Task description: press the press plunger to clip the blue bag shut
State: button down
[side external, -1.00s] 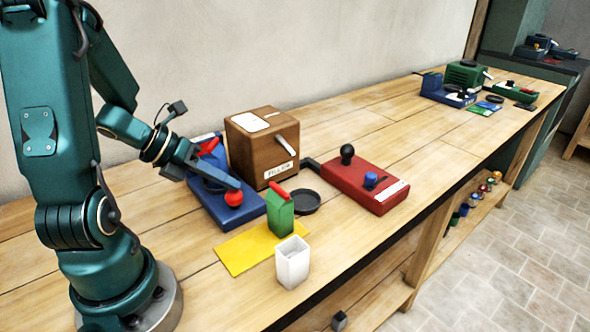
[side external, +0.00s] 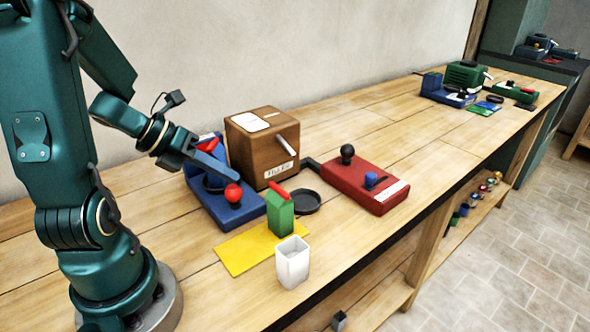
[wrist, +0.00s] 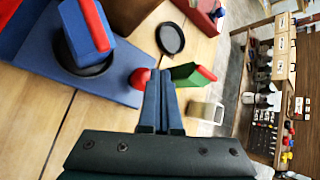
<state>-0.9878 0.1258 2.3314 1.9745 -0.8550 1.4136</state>
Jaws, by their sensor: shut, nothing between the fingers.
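The press is a blue base (side external: 232,213) with a red ball knob (side external: 233,194), its plunger, near the front end. The blue bag (wrist: 77,27) stands in a dark round holder (wrist: 70,62) on this base, with a red strip (wrist: 94,22) along its top edge. In the side view my arm hides most of the bag, and the red strip (side external: 208,145) shows above it. My gripper (side external: 236,179) is shut and empty, its tips close above the red knob. I cannot tell whether they touch.
A wooden filler box (side external: 262,148) with a white lever stands right of the press. A green bag (side external: 280,213) with a red top is on a yellow mat (side external: 240,252), near a white cup (side external: 292,262). A black ring (side external: 306,202) and red device (side external: 360,185) are farther right.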

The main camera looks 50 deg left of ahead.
aim_at(227, 190)
jog(key=shift+r, duration=0.2)
jog(key=shift+r, duration=2.5)
